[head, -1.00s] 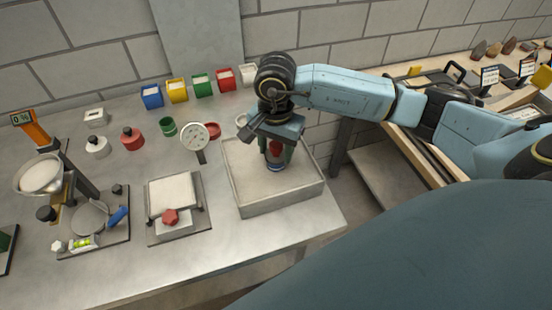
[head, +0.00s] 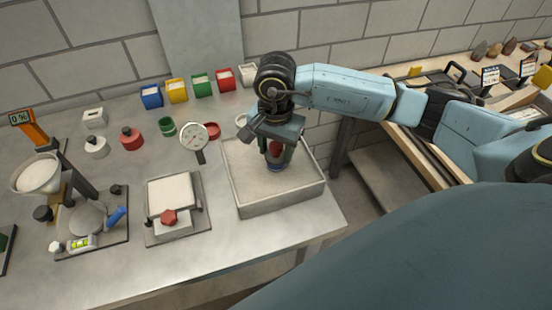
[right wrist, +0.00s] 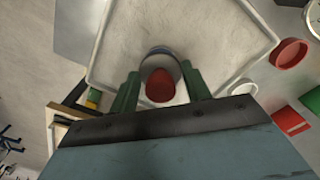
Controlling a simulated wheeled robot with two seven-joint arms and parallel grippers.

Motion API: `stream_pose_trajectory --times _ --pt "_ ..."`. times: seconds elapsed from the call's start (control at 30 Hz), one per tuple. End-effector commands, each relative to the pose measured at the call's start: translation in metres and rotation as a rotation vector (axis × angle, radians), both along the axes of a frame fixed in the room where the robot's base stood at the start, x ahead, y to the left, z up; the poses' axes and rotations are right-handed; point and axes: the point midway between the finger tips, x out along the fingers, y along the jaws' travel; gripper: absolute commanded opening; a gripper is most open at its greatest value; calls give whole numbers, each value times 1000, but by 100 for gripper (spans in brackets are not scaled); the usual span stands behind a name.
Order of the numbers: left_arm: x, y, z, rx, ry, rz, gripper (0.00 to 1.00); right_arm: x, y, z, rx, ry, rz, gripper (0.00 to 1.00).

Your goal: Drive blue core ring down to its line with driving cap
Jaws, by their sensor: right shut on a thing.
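My right gripper (head: 277,152) is over the sandbed (head: 285,200), pointing down. Its green fingers are shut on the red knob of the driving cap (right wrist: 160,86); the cap's grey disc shows beneath the knob in the right wrist view. The blue core ring (head: 276,168) is directly under the cap, low in the pale sand. Only a thin blue edge of it shows in the right wrist view (right wrist: 159,49). Its line cannot be made out, and I cannot tell the exact contact between cap and ring. My left gripper is not in view.
A dial gauge (head: 194,136) stands close to the left of the sandbed. Coloured bins (head: 202,86) line the back. The front of the table is clear.

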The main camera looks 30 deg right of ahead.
Motion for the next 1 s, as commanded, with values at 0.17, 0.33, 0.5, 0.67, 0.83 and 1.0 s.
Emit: stream_pose_trajectory --times 0.17,0.33,0.5,0.67,0.83,1.0 --pt "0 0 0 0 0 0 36 0 0 0 0 0 0 28" --pt "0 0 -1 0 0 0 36 0 0 0 0 0 0 28" --pt "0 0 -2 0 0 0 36 0 0 -1 1 -1 0 28" --pt "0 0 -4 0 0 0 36 0 0 -1 1 -1 0 28" --pt "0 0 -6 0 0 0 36 0 0 -2 1 -1 0 28" --pt "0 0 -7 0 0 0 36 0 0 -3 0 0 0 28"
